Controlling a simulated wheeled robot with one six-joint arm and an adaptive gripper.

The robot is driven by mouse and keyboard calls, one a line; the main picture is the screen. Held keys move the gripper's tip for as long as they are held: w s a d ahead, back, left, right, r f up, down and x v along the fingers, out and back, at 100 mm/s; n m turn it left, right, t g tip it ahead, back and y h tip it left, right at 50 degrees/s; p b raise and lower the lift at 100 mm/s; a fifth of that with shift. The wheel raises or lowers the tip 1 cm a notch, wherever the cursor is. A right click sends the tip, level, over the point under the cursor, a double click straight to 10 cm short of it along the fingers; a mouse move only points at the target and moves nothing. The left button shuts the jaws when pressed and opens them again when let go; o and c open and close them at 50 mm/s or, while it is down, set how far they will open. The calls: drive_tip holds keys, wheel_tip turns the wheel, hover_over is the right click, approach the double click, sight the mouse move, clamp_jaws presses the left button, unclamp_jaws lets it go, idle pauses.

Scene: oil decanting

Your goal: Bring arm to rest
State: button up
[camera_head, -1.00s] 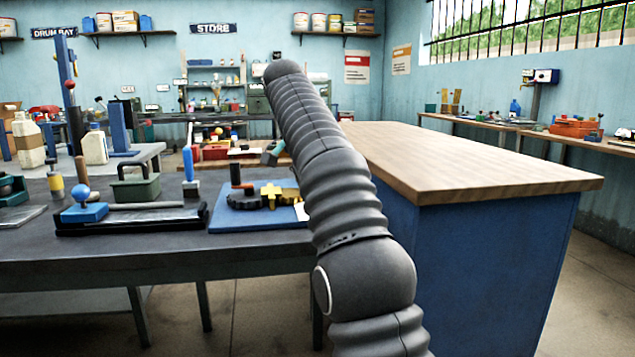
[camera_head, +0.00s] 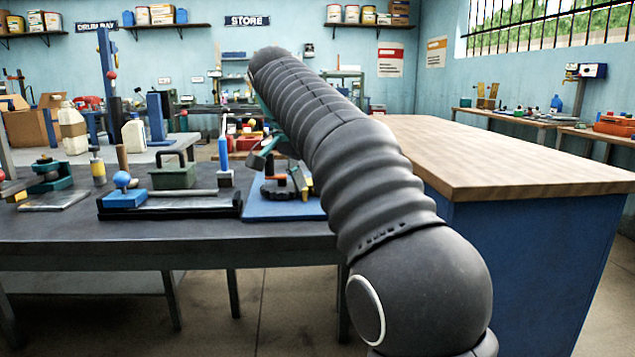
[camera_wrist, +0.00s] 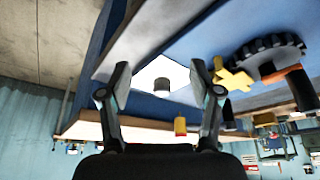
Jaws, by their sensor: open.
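My gripper (camera_head: 266,154) shows only in part in the head view, beside my raised arm, which hides the rest. It appears in front of or above the blue board on the dark bench. In the wrist view my gripper (camera_wrist: 161,72) has its two fingers spread wide with nothing between them. A white patch with a short grey cylinder (camera_wrist: 162,86) shows beyond the fingers, apart from them. A black gear (camera_wrist: 268,56) and a yellow cross-shaped piece (camera_wrist: 234,78) lie to the right of the fingers in that tilted view.
The dark bench (camera_head: 200,238) at left carries a blue board (camera_head: 262,209), a green box (camera_head: 172,177) and a blue block with a ball (camera_head: 124,197). Pale jugs (camera_head: 134,135) stand behind. A wood-topped blue counter (camera_head: 480,165) is close on the right. Floor shows between them.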

drive_tip(key=s+d+f+n+t+y, duration=0.1)
drive_tip(key=s+d+f+n, duration=0.2)
drive_tip(key=s+f, duration=0.35)
drive_tip(key=s+d+f+n+y, duration=0.1)
drive_tip(key=s+d+f+n, duration=0.2)
drive_tip(key=s, duration=0.6)
drive_tip(key=s+d+f+n+t+y, duration=0.15)
drive_tip(key=s+d+f, duration=0.25)
drive_tip(key=s, duration=0.4)
drive_tip(key=s+f+n, duration=0.2)
drive_tip(key=s+f, duration=0.5)
drive_tip(key=f, duration=0.3)
drive_tip(key=shift+s+d, duration=0.25)
drive_tip(key=shift+d, duration=0.15)
